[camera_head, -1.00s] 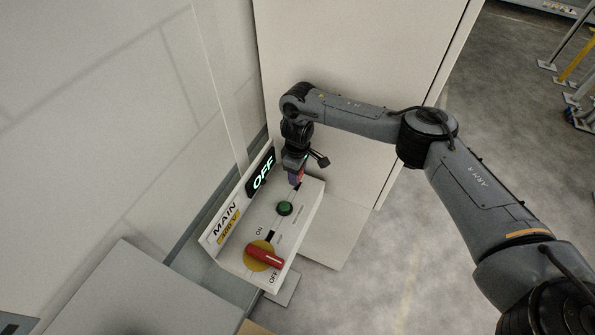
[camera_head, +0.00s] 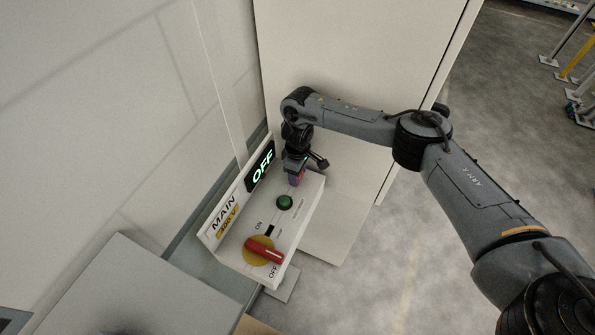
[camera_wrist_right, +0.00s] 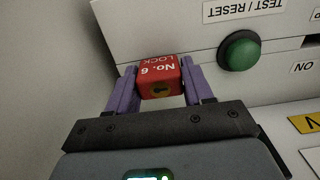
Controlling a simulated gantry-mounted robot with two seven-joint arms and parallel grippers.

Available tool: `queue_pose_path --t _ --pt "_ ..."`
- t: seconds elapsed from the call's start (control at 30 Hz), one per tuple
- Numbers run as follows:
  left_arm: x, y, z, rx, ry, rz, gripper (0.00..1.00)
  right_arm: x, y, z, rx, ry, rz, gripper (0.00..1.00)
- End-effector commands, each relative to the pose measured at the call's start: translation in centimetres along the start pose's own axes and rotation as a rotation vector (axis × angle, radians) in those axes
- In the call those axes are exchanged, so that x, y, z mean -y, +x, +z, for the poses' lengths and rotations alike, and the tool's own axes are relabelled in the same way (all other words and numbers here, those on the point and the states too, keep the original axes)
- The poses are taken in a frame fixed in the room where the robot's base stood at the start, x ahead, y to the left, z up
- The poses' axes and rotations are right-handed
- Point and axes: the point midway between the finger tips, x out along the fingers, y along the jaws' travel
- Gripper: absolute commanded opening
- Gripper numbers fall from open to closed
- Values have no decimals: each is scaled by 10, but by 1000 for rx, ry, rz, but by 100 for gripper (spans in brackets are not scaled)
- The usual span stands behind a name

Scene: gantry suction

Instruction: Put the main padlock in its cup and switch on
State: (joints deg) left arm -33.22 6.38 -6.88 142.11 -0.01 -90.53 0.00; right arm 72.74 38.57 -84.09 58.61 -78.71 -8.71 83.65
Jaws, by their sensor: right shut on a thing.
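A red padlock (camera_wrist_right: 158,86), marked "No. 6 LOCK" with a keyhole, is between the purple fingers of my right gripper (camera_wrist_right: 155,85), which is shut on it. In the head view my right gripper (camera_head: 297,176) is at the far end of the MAIN switch box, past the green button (camera_head: 284,202). The padlock is mostly hidden there. The red switch handle (camera_head: 263,250) sits on a yellow disc (camera_head: 254,257), its outer end toward the OFF mark. I cannot make out a cup. My left gripper is not in view.
The white switch box (camera_head: 232,262) stands against the wall, with a tall pale cabinet (camera_head: 350,60) behind my right arm. A grey surface (camera_head: 150,290) is at the lower left. Open floor (camera_head: 420,250) lies to the right.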

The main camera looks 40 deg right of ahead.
Motion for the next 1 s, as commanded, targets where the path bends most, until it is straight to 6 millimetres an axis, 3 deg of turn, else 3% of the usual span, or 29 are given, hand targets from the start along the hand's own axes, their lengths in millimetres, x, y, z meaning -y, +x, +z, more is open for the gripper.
queue_pose_path --t 0.07,0.1,0.27,0.67,0.87,1.0 --pt "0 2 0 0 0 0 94 0 4 0 -1 1 0 17" --pt "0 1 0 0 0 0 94 0 2 0 -1 1 1 56" --pt "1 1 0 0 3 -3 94 0 2 0 -1 1 0 80" --pt "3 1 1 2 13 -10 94 0 -2 0 0 0 0 81" --pt "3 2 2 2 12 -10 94 -1 -27 -1 -4 1 1 81" --pt "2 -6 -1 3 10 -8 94 -1 -56 -1 -4 -1 2 81"
